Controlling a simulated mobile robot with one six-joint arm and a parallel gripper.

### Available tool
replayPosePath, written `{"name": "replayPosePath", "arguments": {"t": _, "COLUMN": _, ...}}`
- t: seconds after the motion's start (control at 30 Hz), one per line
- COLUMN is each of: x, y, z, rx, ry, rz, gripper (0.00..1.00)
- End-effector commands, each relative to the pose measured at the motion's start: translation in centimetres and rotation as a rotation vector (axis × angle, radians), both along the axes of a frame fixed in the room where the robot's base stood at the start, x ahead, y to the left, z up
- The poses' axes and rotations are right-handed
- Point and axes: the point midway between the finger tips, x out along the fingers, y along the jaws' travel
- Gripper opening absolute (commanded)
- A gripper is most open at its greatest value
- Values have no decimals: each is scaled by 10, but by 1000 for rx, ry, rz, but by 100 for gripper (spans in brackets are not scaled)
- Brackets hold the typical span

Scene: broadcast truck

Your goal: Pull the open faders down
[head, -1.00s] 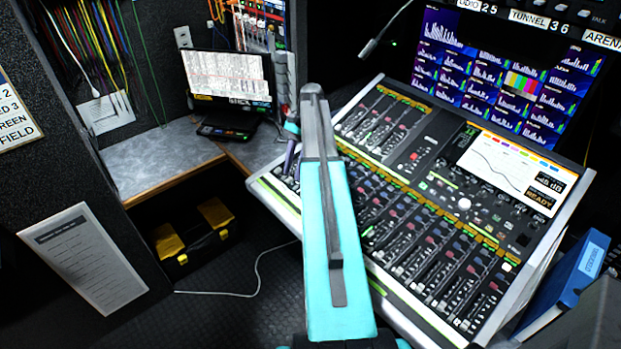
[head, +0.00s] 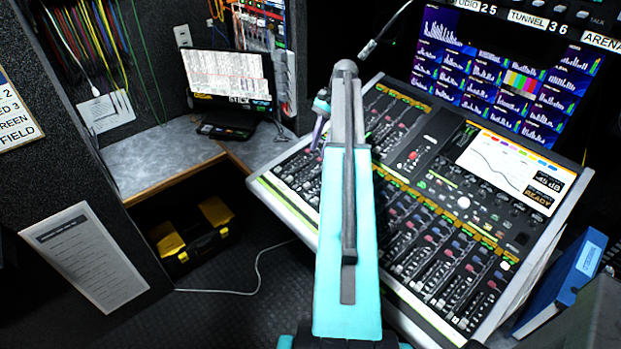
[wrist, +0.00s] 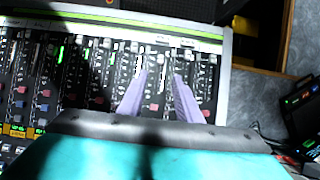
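The mixing console (head: 262,194) stands tilted at the right of the head view, with banks of fader strips. Its left bank of faders (head: 300,172) lies beside and partly behind my arm. My gripper (head: 318,135) shows there as a purple finger over that bank. In the wrist view two purple fingers of my gripper (wrist: 160,76) stand apart with a gap between them, over fader strips (wrist: 125,62) near the console's end. Nothing is visibly held. Whether the fingertips touch a fader I cannot tell. Individual fader positions are too small to read surely.
A monitor wall (head: 505,80) stands behind the console. A laptop (head: 228,78) sits on the grey side desk (head: 160,160). A black and yellow toolbox (head: 195,238) is below it. A blue binder (head: 565,285) stands at the right. A thin microphone (head: 372,45) hangs over the console's back.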

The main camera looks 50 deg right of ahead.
Motion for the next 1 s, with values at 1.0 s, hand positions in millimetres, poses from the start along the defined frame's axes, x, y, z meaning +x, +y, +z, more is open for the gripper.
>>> {"name": "replayPosePath", "arguments": {"t": 1.0, "x": 4, "y": 42, "z": -98, "rx": 2, "ry": 3, "rz": 1, "gripper": 31}}
